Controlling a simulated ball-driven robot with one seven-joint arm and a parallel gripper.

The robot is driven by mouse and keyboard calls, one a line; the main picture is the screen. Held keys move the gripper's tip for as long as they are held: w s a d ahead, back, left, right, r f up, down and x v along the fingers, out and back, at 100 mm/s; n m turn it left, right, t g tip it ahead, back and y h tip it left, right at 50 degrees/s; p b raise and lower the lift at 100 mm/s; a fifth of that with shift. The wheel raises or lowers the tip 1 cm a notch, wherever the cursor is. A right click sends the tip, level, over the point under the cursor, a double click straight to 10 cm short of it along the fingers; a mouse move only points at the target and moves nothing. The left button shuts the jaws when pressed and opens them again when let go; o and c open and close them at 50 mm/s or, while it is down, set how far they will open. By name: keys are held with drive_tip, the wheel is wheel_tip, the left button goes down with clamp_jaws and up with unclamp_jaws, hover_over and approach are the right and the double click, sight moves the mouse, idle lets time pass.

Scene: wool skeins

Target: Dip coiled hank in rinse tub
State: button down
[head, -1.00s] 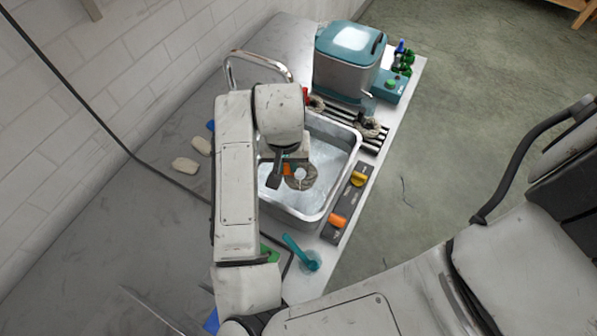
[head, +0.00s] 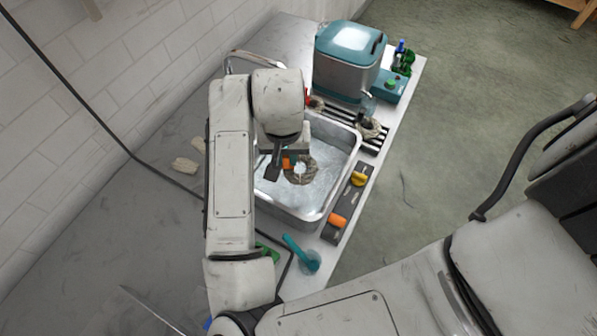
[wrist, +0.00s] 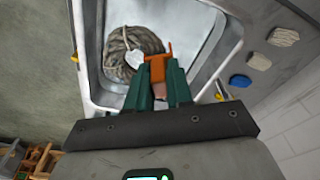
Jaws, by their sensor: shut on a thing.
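The coiled hank (head: 303,171) is a grey-brown ring of wool with a pale tag, over the metal rinse tub (head: 321,219). In the wrist view the hank (wrist: 147,40) is inside the outline of the tub's rim, against pale water (wrist: 185,35). I cannot tell whether its underside touches the water. An orange clip (wrist: 157,66) sits at the hank's edge. My gripper (wrist: 160,85), with dark green fingers, is shut on this clip. In the head view my gripper (head: 283,165) is partly covered by my arm.
A teal-lidded machine (head: 347,60) stands behind the tub. A dark rack (head: 347,117) with other coils lies between them. A strip with yellow and orange knobs (head: 350,200) runs along the right. Pale skeins (head: 185,165) lie left.

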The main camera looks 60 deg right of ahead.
idle(0.6)
drive_tip(key=shift+r, duration=1.5)
